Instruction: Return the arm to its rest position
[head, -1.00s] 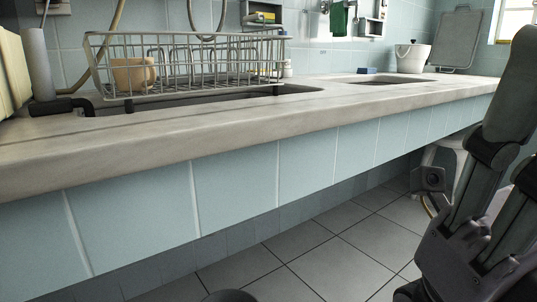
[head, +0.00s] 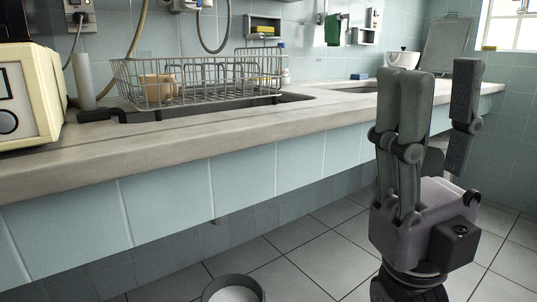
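My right gripper (head: 440,85) stands upright at the right of the head view, in front of the counter. Its dark grey fingers point up and are spread, two close together on the left and one apart on the right. Nothing is between them. Its lilac-grey palm is below, over the tiled floor in the picture. My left gripper is not in view.
The marble counter (head: 150,155) runs across the view. A wire dish rack (head: 215,98) holds a tan cup (head: 158,88). A cream appliance (head: 30,105) stands at the left. A white pot (head: 403,58) sits farther back. Tiled floor (head: 320,262) lies in front.

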